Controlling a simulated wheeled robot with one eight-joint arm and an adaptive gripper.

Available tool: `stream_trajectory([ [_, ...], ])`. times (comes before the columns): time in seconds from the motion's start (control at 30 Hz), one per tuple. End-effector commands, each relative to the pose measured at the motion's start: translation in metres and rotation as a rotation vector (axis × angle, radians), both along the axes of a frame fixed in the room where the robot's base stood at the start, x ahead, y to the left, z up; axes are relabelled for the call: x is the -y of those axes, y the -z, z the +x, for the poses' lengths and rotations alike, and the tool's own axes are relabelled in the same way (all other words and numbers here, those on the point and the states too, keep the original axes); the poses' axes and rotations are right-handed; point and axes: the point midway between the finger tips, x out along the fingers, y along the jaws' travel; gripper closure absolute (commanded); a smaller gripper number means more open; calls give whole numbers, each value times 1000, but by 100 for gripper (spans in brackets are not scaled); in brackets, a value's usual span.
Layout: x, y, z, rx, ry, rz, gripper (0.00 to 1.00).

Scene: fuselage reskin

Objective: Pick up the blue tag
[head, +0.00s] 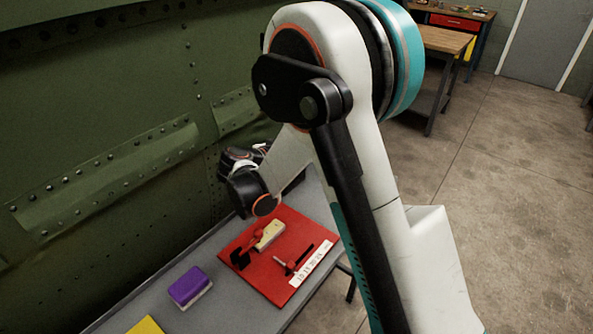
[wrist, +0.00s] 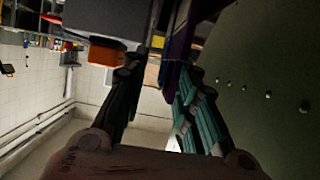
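I see no blue tag that I can make out in either view. In the wrist view my gripper (wrist: 159,76) has its teal and black fingers spread apart, with a clear gap between them and nothing clearly held. I cannot tell what these are. In the head view my arm hangs over the table's far end near the green fuselage wall, and the fingers are not clear there.
A grey table (head: 235,313) runs along the green riveted fuselage panel (head: 110,150). It bears a red mat (head: 272,283) with tools and a numbered white strip (head: 312,264), a purple and white block (head: 189,287) and a yellow item (head: 146,326). Open floor lies to the right.

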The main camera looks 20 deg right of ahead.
Motion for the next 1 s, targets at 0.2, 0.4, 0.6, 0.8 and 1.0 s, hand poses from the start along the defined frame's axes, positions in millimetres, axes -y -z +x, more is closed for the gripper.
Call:
stream_trajectory([
  [0.2,-1,-1,0,0,0,0,94],
  [0.4,-1,-1,0,0,0,0,100],
  [0.6,-1,-1,0,0,0,0,100],
  [0.8,-1,-8,-1,0,0,0,100],
  [1.0,-1,-32,-1,0,0,0,100],
])
